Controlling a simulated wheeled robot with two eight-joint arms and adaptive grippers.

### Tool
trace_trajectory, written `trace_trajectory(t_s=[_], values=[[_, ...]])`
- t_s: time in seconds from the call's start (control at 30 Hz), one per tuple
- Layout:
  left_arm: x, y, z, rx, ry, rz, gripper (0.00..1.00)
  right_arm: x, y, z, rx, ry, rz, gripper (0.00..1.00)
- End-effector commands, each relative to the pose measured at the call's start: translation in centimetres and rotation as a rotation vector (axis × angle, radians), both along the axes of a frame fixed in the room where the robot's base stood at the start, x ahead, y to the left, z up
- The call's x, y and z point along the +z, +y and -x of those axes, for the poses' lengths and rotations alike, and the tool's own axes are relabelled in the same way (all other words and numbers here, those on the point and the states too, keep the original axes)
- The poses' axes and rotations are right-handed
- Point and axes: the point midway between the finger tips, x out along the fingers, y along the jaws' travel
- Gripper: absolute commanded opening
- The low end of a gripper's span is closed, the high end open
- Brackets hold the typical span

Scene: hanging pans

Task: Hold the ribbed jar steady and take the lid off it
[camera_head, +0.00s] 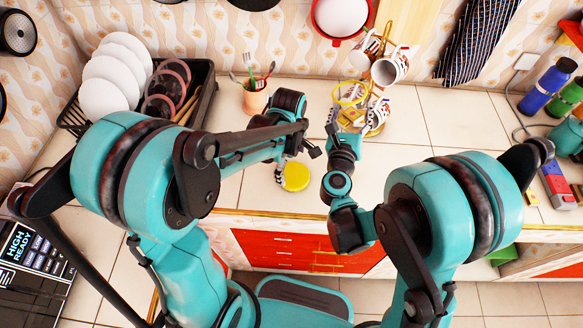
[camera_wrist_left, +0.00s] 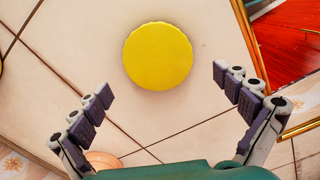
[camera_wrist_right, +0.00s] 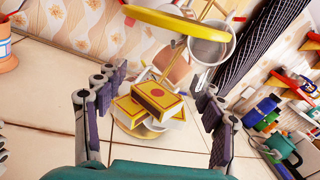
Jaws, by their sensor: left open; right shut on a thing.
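The ribbed jar (camera_head: 350,93) is clear with a yellow rim and holds yellow matchboxes. In the right wrist view the jar's rim (camera_wrist_right: 180,22) is at the top, with the matchboxes below. My right gripper (camera_head: 352,124) is shut on the jar, one finger on each side. The round yellow lid (camera_head: 296,177) appears to lie on the counter, apart from the jar. It also shows in the left wrist view (camera_wrist_left: 158,56). My left gripper (camera_head: 297,163) is open and empty above the lid, its fingers apart (camera_wrist_left: 165,85) on both sides of it.
A mug stand with white mugs (camera_head: 390,68) is close behind the jar. A terracotta pot with utensils (camera_head: 255,101) and a dish rack (camera_head: 200,95) stand to the left. Bottles (camera_head: 548,85) are far right. The counter's front edge is close to the lid.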

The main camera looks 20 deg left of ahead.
Motion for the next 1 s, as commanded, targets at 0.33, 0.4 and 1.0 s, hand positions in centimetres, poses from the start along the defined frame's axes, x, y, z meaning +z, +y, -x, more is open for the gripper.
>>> trace_trajectory(t_s=[0.33,0.4,1.0], values=[[7.2,0.1,0.1,0.0,0.0,0.0,1.0,2.6,0.0,0.0,0.0,0.0,0.0,0.0],[7.9,0.2,0.1,0.0,0.0,0.0,1.0,2.7,0.0,0.0,0.0,0.0,0.0,0.0],[13.1,2.8,6.3,-0.743,-0.339,-0.136,1.0,2.8,0.0,0.0,0.0,0.0,0.0,0.0]])
